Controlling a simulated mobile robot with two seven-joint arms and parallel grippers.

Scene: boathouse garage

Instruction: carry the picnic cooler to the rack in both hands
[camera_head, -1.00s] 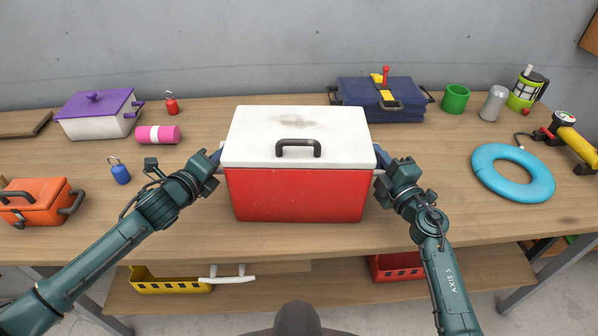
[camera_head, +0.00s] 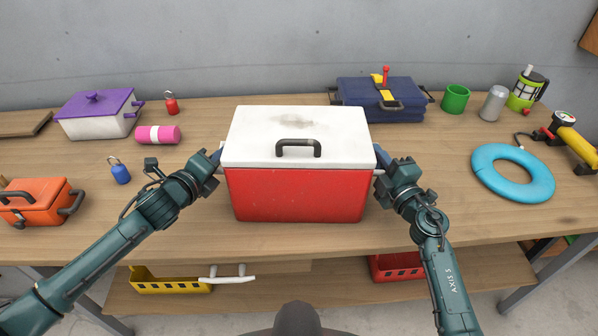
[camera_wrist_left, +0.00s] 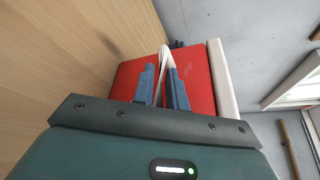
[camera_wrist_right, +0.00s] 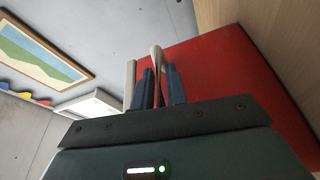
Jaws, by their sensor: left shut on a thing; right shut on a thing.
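The picnic cooler (camera_head: 297,195) is a red box with a white lid and a dark handle on top. It is upright at the middle of the workbench, near the front edge; whether it touches the bench is hard to tell. My left gripper (camera_head: 216,158) is at its left side, and the left wrist view shows the fingers (camera_wrist_left: 161,85) shut on a white side handle. My right gripper (camera_head: 381,158) is at its right side, and the right wrist view shows the fingers (camera_wrist_right: 159,85) shut on the other white handle. No rack is clearly identifiable.
The workbench (camera_head: 450,215) also holds an orange case (camera_head: 35,205), a purple-lidded box (camera_head: 95,118), a navy case (camera_head: 365,100), a green cup (camera_head: 455,98) and a blue ring (camera_head: 490,165). A lower shelf (camera_head: 310,290) has yellow (camera_head: 165,284) and red (camera_head: 395,267) baskets.

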